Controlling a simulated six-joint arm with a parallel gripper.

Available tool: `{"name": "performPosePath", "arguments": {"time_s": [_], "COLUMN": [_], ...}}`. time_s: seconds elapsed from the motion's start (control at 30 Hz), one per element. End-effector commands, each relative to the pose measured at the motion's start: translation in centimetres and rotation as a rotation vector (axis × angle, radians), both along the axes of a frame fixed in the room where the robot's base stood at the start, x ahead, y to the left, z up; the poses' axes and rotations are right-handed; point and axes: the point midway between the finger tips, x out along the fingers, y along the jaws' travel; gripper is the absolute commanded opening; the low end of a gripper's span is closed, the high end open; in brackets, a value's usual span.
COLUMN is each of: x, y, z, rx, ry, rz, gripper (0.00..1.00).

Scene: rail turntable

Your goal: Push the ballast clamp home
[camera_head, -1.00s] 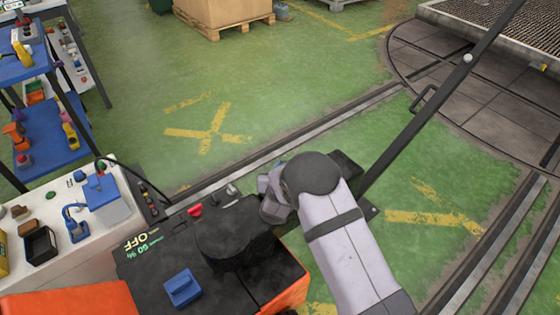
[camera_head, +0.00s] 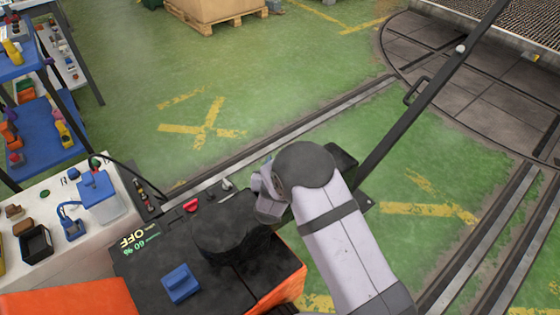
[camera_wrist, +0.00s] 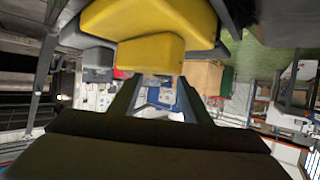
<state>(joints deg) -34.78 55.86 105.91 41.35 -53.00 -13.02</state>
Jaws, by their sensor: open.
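I cannot single out the ballast clamp with certainty. In the wrist view a large, smooth yellow block (camera_wrist: 145,52) fills the upper middle, close to the camera. My gripper (camera_wrist: 158,103) shows there as two dark fingers set apart, with blue and white background between them. I cannot tell whether they touch the yellow block. In the head view my arm's grey wrist hides the fingers. A long dark bar (camera_head: 425,97) with a pale knob and a side handle slants up to the right from beside my wrist. The turntable deck (camera_head: 460,85) lies at upper right.
A rail (camera_head: 320,120) crosses the green floor toward the turntable, and more rails (camera_head: 480,245) run at lower right. A white worktop (camera_head: 60,240) with small items and a blue shelf rack (camera_head: 40,130) stand left. A carton on a pallet (camera_head: 215,12) stands at the back.

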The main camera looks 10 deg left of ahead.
Motion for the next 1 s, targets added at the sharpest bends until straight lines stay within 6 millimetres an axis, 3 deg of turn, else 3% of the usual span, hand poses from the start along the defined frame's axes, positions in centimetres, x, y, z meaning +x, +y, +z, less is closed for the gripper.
{"name": "performPosePath", "arguments": {"time_s": [0.2, 0.4, 1.0], "x": [-2.7, -4.3, -4.5], "y": [0.0, 0.0, -0.2], "z": [1.1, 1.7, 1.9], "rx": [0.000, 0.000, 0.003], "ry": [0.002, 0.002, 0.008], "rz": [0.000, -0.002, -0.002], "gripper": [0.43, 0.43, 0.43]}}
